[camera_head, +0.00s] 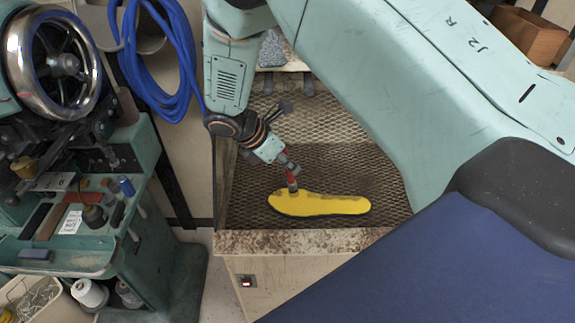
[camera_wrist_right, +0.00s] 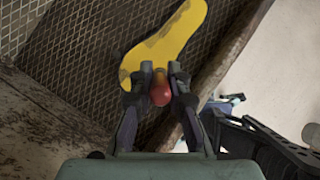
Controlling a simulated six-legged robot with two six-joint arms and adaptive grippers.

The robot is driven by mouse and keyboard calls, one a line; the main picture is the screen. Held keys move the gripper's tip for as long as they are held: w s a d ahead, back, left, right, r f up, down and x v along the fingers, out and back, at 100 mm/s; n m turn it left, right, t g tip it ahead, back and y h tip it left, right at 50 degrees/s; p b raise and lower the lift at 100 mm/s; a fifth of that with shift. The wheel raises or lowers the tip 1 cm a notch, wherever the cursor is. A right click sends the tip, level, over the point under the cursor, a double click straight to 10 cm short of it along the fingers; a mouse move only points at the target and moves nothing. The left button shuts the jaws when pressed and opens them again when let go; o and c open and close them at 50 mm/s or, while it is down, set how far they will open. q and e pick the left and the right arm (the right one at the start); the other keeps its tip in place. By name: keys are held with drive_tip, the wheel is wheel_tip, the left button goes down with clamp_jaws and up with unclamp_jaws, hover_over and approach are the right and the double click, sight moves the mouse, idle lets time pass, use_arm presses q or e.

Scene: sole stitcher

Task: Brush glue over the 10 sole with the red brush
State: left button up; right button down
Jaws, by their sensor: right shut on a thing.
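The yellow sole (camera_head: 325,206) lies flat on the mesh top of the bench, its long side running left to right. Darker, dull patches show along its upper edge, and also near one end in the wrist view (camera_wrist_right: 178,35). No number is readable on it. My right gripper (camera_head: 284,160) is shut on the red brush (camera_head: 291,173), which points down over the sole's upper left part. Whether its tip touches the sole I cannot tell. In the wrist view the brush's round red end (camera_wrist_right: 160,95) sits between the fingers. My left gripper is not in view.
The bench has a worn, raised front rim (camera_head: 300,241). A green machine with a handwheel (camera_head: 62,62) stands at the left, with small items on its tray. A blue hose coil (camera_head: 160,70) hangs behind. Bare mesh lies around the sole.

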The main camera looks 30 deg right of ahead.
drive_tip(key=shift+s+a+r, duration=0.1)
drive_tip(key=shift+s+r, duration=0.15)
drive_tip(key=shift+r, duration=0.35)
drive_tip(key=shift+w+f, duration=0.15)
drive_tip(key=shift+w, duration=0.2)
drive_tip(key=r, duration=0.5)
drive_tip(key=shift+s, duration=0.25)
drive_tip(key=shift+w+r, duration=0.25)
drive_tip(key=shift+r, duration=0.25)
drive_tip(key=shift+s+r, duration=0.15)
drive_tip(key=shift+s, duration=0.1)
drive_tip(key=shift+w, duration=0.15)
